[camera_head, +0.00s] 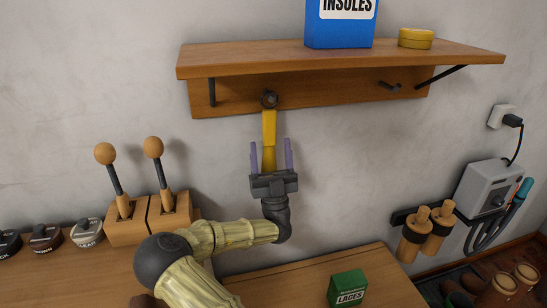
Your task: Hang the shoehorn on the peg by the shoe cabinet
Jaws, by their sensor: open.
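A yellow shoehorn (269,127) hangs straight down from a dark peg (270,99) on the wooden back board under the shelf. Its top end is at the peg; whether the peg passes through a hole in it is too small to tell. My gripper (271,153) is open, with its two purple fingers pointing up, one on each side of the shoehorn's lower part. The fingers appear apart from the shoehorn. The shoehorn's lowest end is hidden behind my gripper's body.
The shelf (330,58) above holds a blue insoles box (340,27) and a yellow tin (416,38). A second peg (390,86) is bare. Wooden blocks with knobbed levers (150,215) stand left, a green laces box (347,289) at front. A grey wall unit (492,187) is right.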

